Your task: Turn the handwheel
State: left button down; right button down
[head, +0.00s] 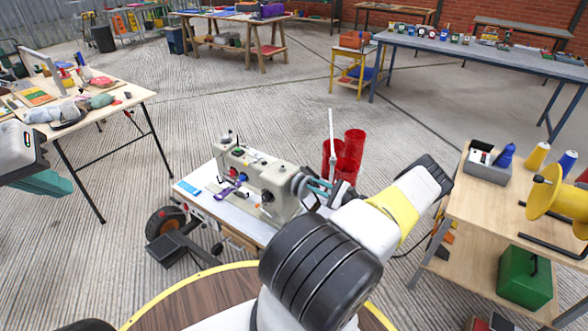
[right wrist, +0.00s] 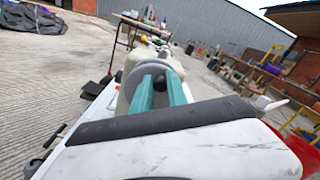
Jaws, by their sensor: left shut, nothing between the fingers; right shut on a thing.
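A beige sewing machine (head: 255,178) stands on a small white table, with its grey handwheel (head: 299,182) at the right end. My right gripper (head: 314,188) reaches to the handwheel from the right, its teal fingers shut on it. In the right wrist view the teal fingers (right wrist: 154,88) point straight at the handwheel (right wrist: 172,68), which partly hides the machine behind it. The exact grip on the wheel is hidden. My left gripper (head: 46,184) hangs at the left edge with teal fingers shut and empty, far from the machine.
Red mesh cylinders (head: 354,147) stand just behind my right gripper. A wooden bench (head: 470,205) with a yellow spool (head: 556,194) is at right. A cluttered table (head: 130,92) is at left. A round wooden top (head: 190,302) lies in front. Open floor stretches behind the machine.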

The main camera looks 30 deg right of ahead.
jog(key=shift+s+a+n, duration=0.1)
jog(key=shift+n, duration=0.2)
dwell(0.4)
jog(key=c, duration=1.3)
grip_release()
jog(key=v, duration=0.7)
jog(key=shift+s+d, duration=0.2)
jog(key=shift+s, duration=0.15)
